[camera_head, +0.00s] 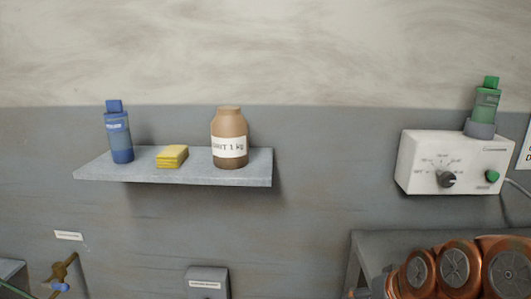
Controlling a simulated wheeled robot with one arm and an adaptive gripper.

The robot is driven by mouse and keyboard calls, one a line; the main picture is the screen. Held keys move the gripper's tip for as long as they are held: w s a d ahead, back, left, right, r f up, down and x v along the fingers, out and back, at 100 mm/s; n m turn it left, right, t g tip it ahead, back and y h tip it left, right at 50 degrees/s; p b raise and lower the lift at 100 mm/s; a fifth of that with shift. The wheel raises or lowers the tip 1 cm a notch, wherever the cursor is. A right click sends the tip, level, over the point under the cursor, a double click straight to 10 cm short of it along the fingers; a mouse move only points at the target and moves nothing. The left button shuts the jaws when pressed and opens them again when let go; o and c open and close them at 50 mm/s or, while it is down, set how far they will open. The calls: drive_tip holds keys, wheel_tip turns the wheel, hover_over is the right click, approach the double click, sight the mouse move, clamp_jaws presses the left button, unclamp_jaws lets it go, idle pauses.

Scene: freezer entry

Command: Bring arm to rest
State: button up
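No part of my arm or my gripper shows in the head view, so its pose and its fingers are hidden from me. The task names no other object.
A grey wall shelf (218,179) holds a blue bottle (119,138), a yellow block (172,156) and a brown jar (229,140). A white control box (455,163) with a dial carries a green bottle (486,105). Copper-coloured cylinders (456,267) sit lower right. A grey box (207,284) is below the shelf.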

drive_tip(key=s+a+f+n+g+h+p, duration=0.1)
drive_tip(key=s+g, duration=0.7)
drive_tip(key=s, duration=1.3)
drive_tip(key=shift+s+a+f+n+h, duration=0.25)
drive_tip(key=shift+s+a+n+h, duration=0.1)
drive_tip(key=shift+a+n+h, duration=0.35)
drive_tip(key=shift+a, duration=0.1)
